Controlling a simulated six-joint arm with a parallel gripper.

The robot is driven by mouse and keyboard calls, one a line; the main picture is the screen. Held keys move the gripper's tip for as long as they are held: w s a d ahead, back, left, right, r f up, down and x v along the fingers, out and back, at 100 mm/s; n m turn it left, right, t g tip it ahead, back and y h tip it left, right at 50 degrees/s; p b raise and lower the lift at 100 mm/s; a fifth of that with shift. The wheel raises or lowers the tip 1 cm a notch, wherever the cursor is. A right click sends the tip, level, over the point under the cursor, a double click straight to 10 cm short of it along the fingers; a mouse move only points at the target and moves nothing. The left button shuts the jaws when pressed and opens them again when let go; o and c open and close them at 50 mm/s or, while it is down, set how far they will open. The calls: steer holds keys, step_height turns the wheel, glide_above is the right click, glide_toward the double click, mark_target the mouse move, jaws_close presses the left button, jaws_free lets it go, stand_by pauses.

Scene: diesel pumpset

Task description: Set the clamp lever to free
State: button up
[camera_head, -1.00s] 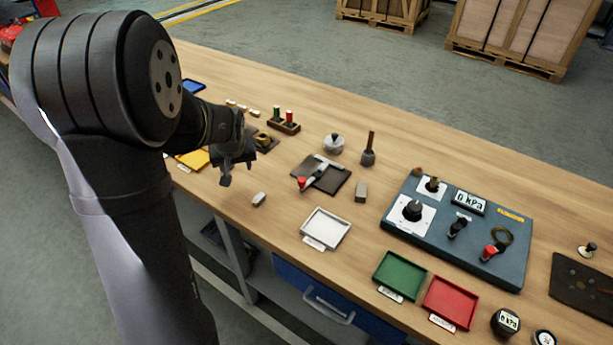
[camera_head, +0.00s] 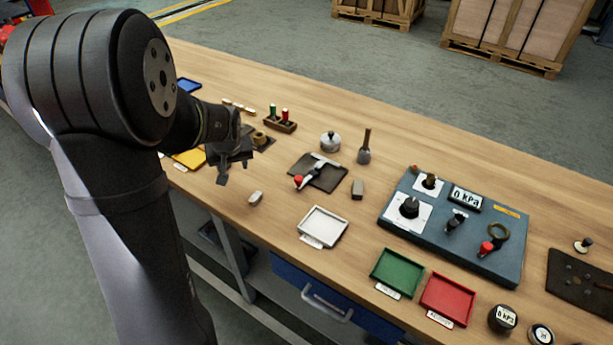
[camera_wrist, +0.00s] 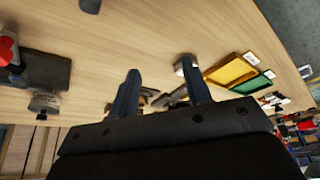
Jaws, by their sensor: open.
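The lever that looks like the clamp lever has a red knob (camera_head: 297,181) and a pale metal arm (camera_head: 318,168), and lies across a dark plate (camera_head: 331,181) near the middle of the bench. The red knob (camera_wrist: 7,48) and dark plate (camera_wrist: 48,72) also show at the left edge of the wrist view. My gripper (camera_head: 234,172) is open and empty, above the bench to the left of the lever and apart from it. Its two spread fingers show in the wrist view (camera_wrist: 160,90). No label for the lever's position is readable.
A small pale block (camera_head: 256,198) and a white tray (camera_head: 323,224) lie near the front edge. A grey block (camera_head: 357,190), a round lidded pot (camera_head: 330,141) and a wooden-handled tool (camera_head: 365,147) stand around the plate.

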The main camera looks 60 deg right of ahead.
steer(key=s+d+r+g+y, duration=0.1)
steer(key=s+d+r+g, duration=0.1)
steer(key=s+d+r, duration=0.5)
step_height(320, 180, up, 8)
steer(key=r+g+y, duration=0.1)
steer(key=y, duration=0.1)
glide_above(299, 178)
step_height(299, 178, down, 18)
steer(key=shift+r, duration=0.15)
steer(key=shift+m, duration=0.3)
jaws_close()
